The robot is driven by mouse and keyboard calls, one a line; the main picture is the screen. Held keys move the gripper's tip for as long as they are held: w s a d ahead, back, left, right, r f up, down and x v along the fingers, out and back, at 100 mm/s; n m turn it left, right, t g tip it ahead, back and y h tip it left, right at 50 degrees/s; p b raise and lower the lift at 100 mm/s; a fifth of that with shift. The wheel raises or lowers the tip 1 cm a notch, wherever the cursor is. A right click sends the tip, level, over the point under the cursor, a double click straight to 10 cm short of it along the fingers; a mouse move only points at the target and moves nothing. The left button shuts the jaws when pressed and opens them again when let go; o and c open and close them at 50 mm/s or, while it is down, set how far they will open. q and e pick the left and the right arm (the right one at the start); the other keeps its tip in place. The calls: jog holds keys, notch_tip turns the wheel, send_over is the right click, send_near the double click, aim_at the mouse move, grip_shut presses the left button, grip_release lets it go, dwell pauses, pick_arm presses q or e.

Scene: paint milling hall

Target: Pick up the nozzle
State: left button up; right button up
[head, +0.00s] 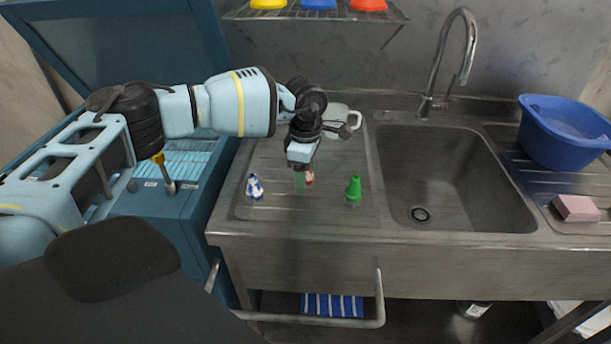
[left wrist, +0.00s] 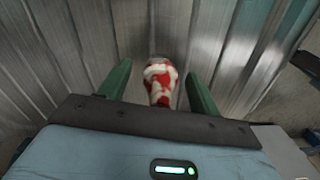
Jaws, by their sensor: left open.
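A small red and white nozzle (head: 310,178) stands on the ribbed drainboard (head: 268,222) left of the sink. My left gripper (head: 300,183) points down over it, and a green finger covers part of the nozzle in the head view. In the left wrist view the nozzle (left wrist: 160,82) shows between the two open green fingers, with a gap on each side. A blue and white nozzle (head: 254,187) stands to the left and a green nozzle (head: 353,189) to the right. My right gripper is not in view.
A white mug (head: 340,117) stands behind the gripper, partly hidden by it. The sink basin (head: 445,180) with a tall tap (head: 465,55) is to the right. A blue tub (head: 562,132) and a pink sponge (head: 576,208) are farther right. A wire shelf (head: 315,14) hangs above.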

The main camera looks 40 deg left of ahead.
pick_arm(q)
jog(key=shift+c, duration=0.3)
jog(key=c, duration=1)
notch_tip(320, 180, up, 10)
jog(key=shift+d, duration=0.1)
